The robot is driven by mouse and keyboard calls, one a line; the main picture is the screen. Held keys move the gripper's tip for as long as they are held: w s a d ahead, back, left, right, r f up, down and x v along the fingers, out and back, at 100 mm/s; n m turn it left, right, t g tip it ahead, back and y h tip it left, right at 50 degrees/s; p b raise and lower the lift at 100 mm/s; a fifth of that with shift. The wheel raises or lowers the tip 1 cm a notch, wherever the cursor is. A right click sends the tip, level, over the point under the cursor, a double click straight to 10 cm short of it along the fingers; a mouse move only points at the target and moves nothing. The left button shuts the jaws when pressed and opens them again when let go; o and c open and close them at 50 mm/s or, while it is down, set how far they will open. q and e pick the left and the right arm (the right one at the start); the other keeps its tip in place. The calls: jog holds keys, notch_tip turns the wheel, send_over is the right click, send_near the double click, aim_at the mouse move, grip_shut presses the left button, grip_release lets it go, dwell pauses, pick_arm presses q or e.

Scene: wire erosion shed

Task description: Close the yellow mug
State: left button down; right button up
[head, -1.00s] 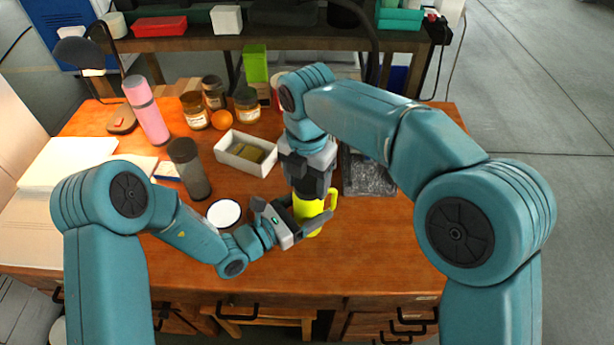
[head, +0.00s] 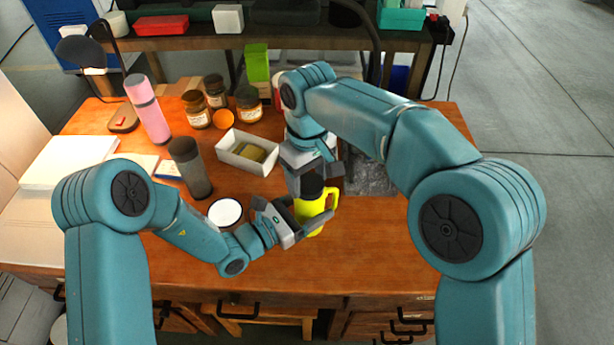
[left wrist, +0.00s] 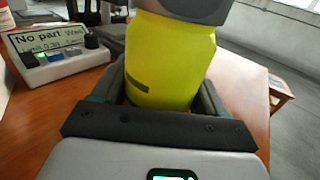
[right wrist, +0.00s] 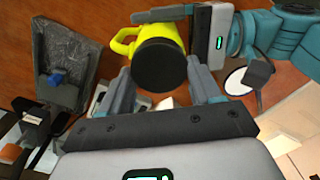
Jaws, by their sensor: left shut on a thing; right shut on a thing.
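The yellow mug (head: 312,209) stands near the front middle of the table, with its handle to the right in the head view. My left gripper (head: 308,231) is shut around the body of the mug, which fills the left wrist view (left wrist: 168,62) between its fingers. A black lid (right wrist: 159,65) covers the mug's top; whether it is fully seated I cannot tell. My right gripper (right wrist: 162,92) is shut on the lid from above, one finger on each side. The mug's rim is hidden under the lid.
A white disc (head: 225,212) lies left of the mug, with a dark grey bottle (head: 191,168) behind it. A white box (head: 232,157) and a dark tray (head: 369,174) sit farther back. A display unit (left wrist: 55,46) shows in the left wrist view. The front right tabletop is clear.

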jog(key=m, duration=0.5)
jog(key=shift+w+d, duration=0.1)
jog(key=m, duration=0.8)
jog(key=shift+d, duration=0.2)
jog(key=m, duration=0.2)
jog(key=shift+m, duration=0.4)
jog(key=m, duration=0.5)
jog(key=shift+d, duration=0.1)
jog(key=m, duration=0.2)
jog(key=shift+s+m, duration=0.25)
jog(key=shift+m, duration=0.05)
jog(key=m, duration=0.4)
jog(key=shift+s+m, duration=0.1)
jog(key=shift+m, duration=0.3)
jog(key=m, duration=0.3)
jog(key=shift+s+m, duration=0.1)
jog(key=shift+m, duration=0.2)
jog(key=o, duration=1.1)
